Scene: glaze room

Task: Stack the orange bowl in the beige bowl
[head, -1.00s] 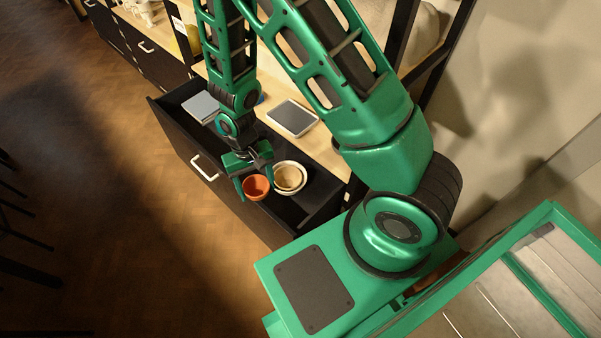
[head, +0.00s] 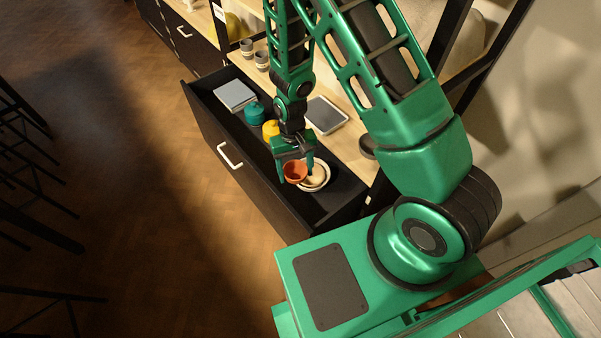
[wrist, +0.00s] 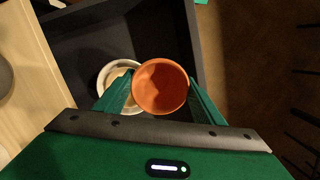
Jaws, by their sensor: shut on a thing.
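The orange bowl (head: 294,174) is upright between the fingers of my gripper (head: 296,171), which is shut on it. In the wrist view the orange bowl (wrist: 160,87) fills the space between the fingers and shows its empty inside. The beige bowl (head: 316,179) stands in the open drawer, just right of the orange bowl, and appears nested in a wider whitish bowl (head: 325,184). In the wrist view the beige bowl (wrist: 122,76) is left of the orange bowl, partly hidden by it and a finger. The orange bowl looks raised; its exact height is unclear.
The open black drawer (head: 225,130) also holds a teal lidded pot (head: 254,114), a yellow pot (head: 270,130) and a grey-white box (head: 234,95). A tablet-like tray (head: 326,115) and grey cups (head: 247,47) are on the wooden counter.

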